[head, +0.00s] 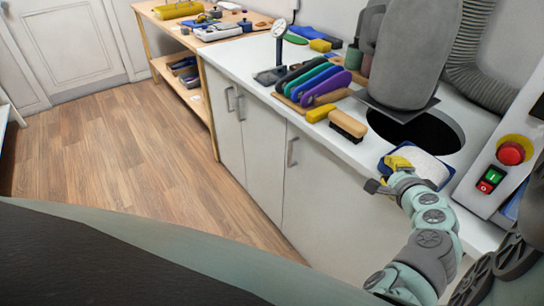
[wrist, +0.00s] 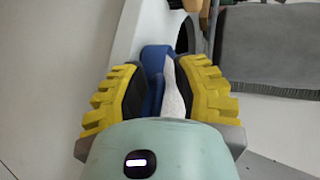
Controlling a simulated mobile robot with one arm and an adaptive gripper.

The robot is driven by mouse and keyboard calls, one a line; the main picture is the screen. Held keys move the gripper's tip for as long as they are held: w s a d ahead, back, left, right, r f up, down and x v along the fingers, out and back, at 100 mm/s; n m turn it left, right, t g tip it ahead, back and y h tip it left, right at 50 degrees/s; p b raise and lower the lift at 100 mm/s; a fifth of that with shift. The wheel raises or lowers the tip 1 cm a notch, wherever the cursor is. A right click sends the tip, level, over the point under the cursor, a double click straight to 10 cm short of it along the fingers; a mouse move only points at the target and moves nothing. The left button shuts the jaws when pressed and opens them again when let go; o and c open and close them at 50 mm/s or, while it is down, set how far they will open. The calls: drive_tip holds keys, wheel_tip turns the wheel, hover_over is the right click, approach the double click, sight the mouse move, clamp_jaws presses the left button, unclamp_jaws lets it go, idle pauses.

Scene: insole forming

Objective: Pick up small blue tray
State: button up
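The small blue tray (head: 445,182) sits on the white counter near its front edge, beside the round dark opening. It holds a white, grainy-looking mass (head: 426,163). My gripper (head: 387,175) is at the tray's near left side, with one yellow finger over the tray and the other out past the counter edge. In the wrist view, my gripper (wrist: 160,90) has its yellow fingers apart, with the blue tray wall (wrist: 152,80) and some white mass between and beyond them. The fingers' contact with the tray cannot be made out.
A grey machine body (head: 412,50) hangs over the dark opening (head: 415,130) behind the tray. A control box with a red button (head: 510,153) stands to the right.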

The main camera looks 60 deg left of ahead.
drive_tip(key=shift+o, duration=0.2)
drive_tip(key=shift+s, duration=0.15)
clamp_jaws()
drive_tip(key=shift+d, duration=0.1)
idle(0.3)
